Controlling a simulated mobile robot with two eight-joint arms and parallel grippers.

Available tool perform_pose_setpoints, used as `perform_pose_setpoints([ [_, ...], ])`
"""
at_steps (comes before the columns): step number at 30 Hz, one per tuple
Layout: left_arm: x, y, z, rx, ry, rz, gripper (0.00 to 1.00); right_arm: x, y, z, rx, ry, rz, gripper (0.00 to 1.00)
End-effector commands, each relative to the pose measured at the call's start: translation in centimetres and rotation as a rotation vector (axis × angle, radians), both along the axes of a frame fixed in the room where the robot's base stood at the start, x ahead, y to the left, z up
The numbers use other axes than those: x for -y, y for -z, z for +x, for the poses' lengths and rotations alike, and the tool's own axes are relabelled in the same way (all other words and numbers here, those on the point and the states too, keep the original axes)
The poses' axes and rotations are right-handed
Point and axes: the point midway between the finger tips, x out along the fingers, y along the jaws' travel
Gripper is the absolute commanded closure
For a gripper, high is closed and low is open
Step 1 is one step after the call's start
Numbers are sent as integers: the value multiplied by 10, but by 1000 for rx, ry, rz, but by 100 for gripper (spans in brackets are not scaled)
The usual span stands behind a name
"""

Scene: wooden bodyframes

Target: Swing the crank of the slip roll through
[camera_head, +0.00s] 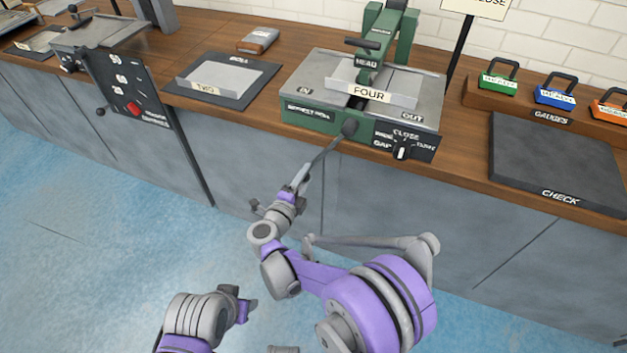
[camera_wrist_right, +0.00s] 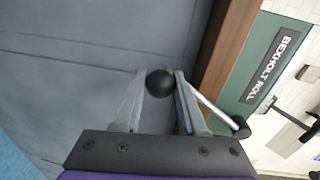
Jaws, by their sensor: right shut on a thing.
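The green and grey slip roll (camera_head: 350,95) stands on the wooden bench in the head view, with a plate marked FOUR (camera_head: 372,92) on its top. Its crank (camera_head: 326,150) runs from a dark hub (camera_head: 348,128) on the front, down and left. My right gripper (camera_head: 301,178) is at the crank's lower end. In the right wrist view, the black ball knob (camera_wrist_right: 160,83) of the crank sits between the two fingers of my right gripper (camera_wrist_right: 160,92). My left gripper (camera_head: 237,301) is low in the head view, away from the bench; its fingers are not clear.
A dial (camera_head: 401,149) sits right of the hub. A black CHECK plate (camera_head: 556,165) and gauges (camera_head: 556,94) are to the right. A tray marked TWO (camera_head: 218,83) and another machine (camera_head: 110,50) are to the left. The grey cabinet front (camera_head: 400,220) is close below the crank.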

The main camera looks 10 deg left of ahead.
Motion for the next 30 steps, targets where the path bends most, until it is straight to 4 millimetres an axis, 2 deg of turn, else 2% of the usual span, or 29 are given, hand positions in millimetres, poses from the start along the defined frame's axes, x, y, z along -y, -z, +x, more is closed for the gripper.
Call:
perform_pose_setpoints([
  [15,0,-20,-2,7,0,0,50,-37,-29,10,67,-4,230,100],
  [30,0,-28,-3,9,0,0,50,-49,-43,14,97,-3,334,100],
])
